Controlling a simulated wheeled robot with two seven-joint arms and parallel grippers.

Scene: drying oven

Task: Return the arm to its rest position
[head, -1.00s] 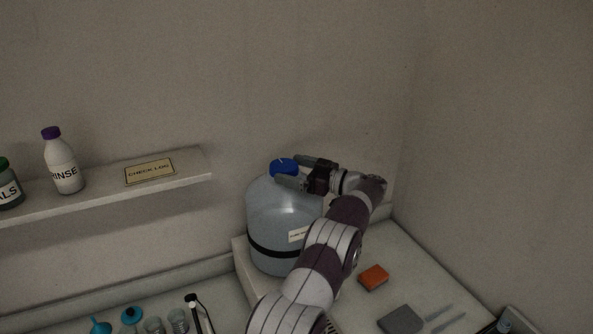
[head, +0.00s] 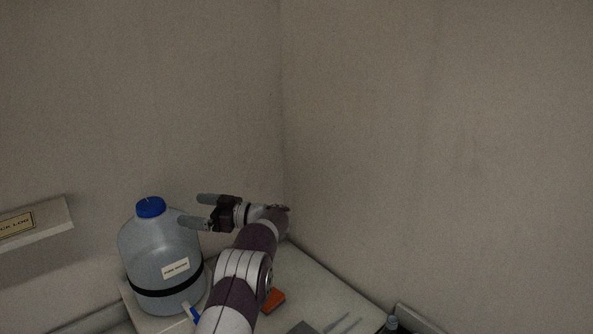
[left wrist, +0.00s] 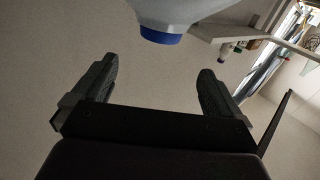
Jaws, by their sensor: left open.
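My left gripper (head: 198,210) is open and empty, to the right of the blue cap of a large clear jug (head: 160,248). Its two fingers point left toward the jug, and a gap shows between the fingers and the cap. In the left wrist view the open fingers (left wrist: 155,85) have nothing between them, and the jug's blue cap (left wrist: 160,36) shows beyond them at the top. My left arm comes up from the bottom and hides part of the bench. My right gripper is not in view.
The jug stands on a raised block on the bench at the wall corner. An orange block (head: 273,300) lies to the right of my arm. A shelf (head: 62,222) with a label juts out at the left. The space above the arm is free.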

